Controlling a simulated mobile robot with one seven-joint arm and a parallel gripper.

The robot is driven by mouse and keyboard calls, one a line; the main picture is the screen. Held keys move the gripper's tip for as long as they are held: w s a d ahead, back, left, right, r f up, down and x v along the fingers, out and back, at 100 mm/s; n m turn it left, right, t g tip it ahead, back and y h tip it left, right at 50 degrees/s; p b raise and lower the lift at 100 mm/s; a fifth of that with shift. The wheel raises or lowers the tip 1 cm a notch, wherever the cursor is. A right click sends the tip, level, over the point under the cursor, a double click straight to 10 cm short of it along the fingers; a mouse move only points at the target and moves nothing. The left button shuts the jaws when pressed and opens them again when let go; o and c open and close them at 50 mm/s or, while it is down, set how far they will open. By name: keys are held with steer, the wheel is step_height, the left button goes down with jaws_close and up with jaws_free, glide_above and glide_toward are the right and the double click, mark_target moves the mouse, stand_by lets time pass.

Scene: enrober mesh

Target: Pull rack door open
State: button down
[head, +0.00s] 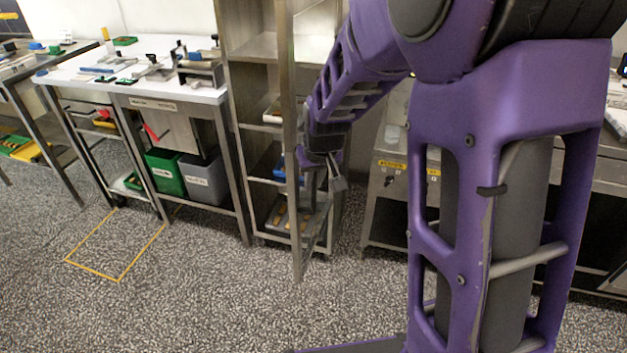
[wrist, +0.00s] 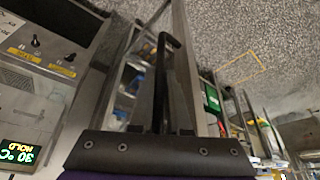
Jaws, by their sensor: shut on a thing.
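The rack (head: 258,50) is a tall metal cabinet with several shelves, left of my arm in the head view. Its door (head: 292,215) shows as a narrow upright metal frame standing out from the rack front, so it is at least partly open. In the head view my gripper (head: 318,165) is at the door, at about mid height, partly covered by my own arm. In the wrist view a dark bar handle (wrist: 162,75) runs up from my gripper (wrist: 160,132), beside the metal door frame (wrist: 181,50). My gripper is shut on this handle; the fingertips are hard to see.
A workbench (head: 130,75) with a green bin (head: 164,172) and a grey bin (head: 205,180) stands left of the rack. A metal cabinet (head: 385,205) with yellow labels stands right. Speckled floor (head: 220,300) in front of the rack is clear, with a yellow outline (head: 118,279) at left.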

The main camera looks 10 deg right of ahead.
stand_by(0.4)
steer(key=c, duration=0.9)
jaws_free()
steer(key=p+v, duration=1)
steer(key=v, duration=0.7)
steer(key=shift+s+d+r+p, duration=0.1)
steer(key=shift+r+p, duration=0.1)
steer(key=shift+p, duration=0.1)
